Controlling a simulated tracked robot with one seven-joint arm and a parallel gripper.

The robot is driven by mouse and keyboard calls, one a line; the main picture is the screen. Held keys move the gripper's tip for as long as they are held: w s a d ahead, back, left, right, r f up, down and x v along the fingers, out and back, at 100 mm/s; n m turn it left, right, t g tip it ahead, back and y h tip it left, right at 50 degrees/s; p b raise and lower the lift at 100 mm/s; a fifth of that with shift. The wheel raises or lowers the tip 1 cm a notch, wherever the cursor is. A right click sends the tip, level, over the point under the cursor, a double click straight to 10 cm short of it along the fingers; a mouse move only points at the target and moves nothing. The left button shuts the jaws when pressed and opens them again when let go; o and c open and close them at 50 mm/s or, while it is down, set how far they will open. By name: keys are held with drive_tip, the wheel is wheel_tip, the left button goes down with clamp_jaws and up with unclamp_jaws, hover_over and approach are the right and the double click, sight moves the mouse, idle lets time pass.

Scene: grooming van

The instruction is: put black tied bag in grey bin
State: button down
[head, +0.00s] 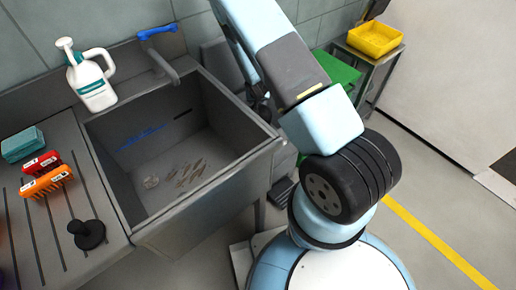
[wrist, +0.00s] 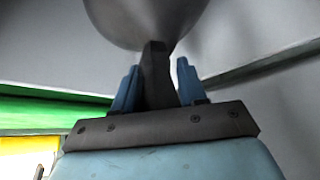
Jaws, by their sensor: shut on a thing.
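In the wrist view, the two blue fingertips of my gripper (wrist: 157,85) are closed on either side of a dark, narrow neck. Above the neck is a rounded, dark grey-black body, which I take to be the black tied bag (wrist: 140,18); the top edge of the picture cuts it off. The bag and the fingertips cannot be made out in the head view, where my arm runs out of the top edge. A grey upright shape (head: 221,62) stands behind the sink's back right corner, partly hidden by my arm; I cannot tell whether it is the grey bin.
A grey sink (head: 185,140) with brownish bits in it fills the left. A green container (head: 340,74) and yellow tray (head: 375,39) are at the back. Right-hand floor is clear.

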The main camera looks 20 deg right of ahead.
drive_tip(key=f, duration=0.2)
drive_tip(key=s+f, duration=0.1)
drive_tip(key=f, duration=0.1)
drive_tip(key=shift+d+f, duration=0.2)
drive_tip(key=shift+f, duration=5.05)
drive_tip(key=c, duration=0.6)
unclamp_jaws()
